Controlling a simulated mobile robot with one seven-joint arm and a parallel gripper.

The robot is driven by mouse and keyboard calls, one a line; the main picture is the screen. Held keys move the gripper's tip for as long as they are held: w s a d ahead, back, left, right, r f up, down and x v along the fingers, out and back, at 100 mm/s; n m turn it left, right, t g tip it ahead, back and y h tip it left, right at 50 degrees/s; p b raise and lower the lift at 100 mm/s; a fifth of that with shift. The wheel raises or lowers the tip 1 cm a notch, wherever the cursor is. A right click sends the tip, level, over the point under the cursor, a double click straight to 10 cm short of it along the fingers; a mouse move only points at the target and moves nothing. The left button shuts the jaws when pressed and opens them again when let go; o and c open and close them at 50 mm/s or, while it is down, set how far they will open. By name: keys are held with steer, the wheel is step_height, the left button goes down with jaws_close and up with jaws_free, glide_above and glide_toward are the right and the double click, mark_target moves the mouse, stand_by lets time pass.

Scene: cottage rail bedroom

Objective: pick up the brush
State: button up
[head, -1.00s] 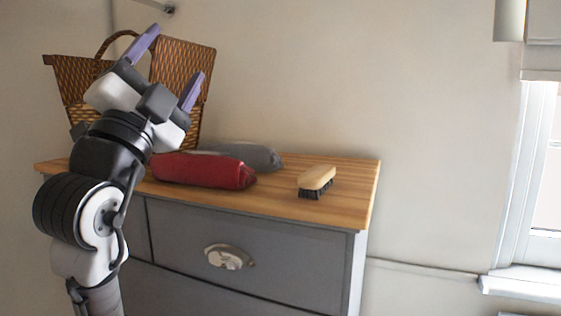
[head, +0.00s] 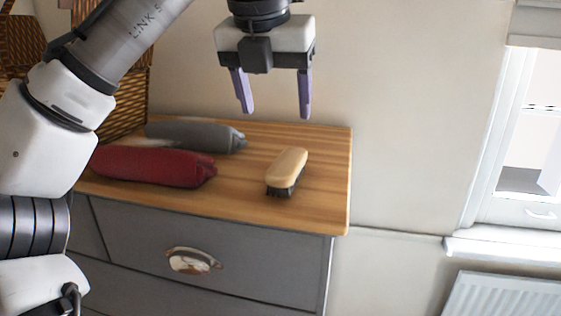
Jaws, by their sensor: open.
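The brush (head: 287,170) has a pale wooden back and dark bristles. It lies bristles down on the wooden top of the grey dresser (head: 322,190), near its right end. My gripper (head: 275,112) points down above the dresser, higher in the picture than the brush and apart from it. Its two purple fingers are spread open with nothing between them. The brush is fully in view.
A rolled red cloth (head: 150,166) and a rolled grey cloth (head: 195,136) lie left of the brush. A wicker basket (head: 122,100) stands behind my arm at the left. The dresser top right of the brush is clear. A window and radiator (head: 505,292) are at the right.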

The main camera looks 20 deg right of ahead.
mark_target(288, 160)
steer(key=x, duration=0.8)
steer(key=shift+s+d, duration=0.1)
steer(key=x, duration=0.4)
steer(key=shift+w+d+p, duration=0.2)
steer(key=shift+d+p, duration=0.15)
steer(key=shift+d+f, duration=0.1)
steer(key=shift+f, duration=0.3)
steer(key=shift+w+f, duration=0.1)
steer(key=shift+f, duration=0.15)
steer(key=shift+c, duration=0.2)
steer(key=c, duration=1.1)
steer(key=shift+o, duration=0.2)
steer(key=shift+r, duration=0.15)
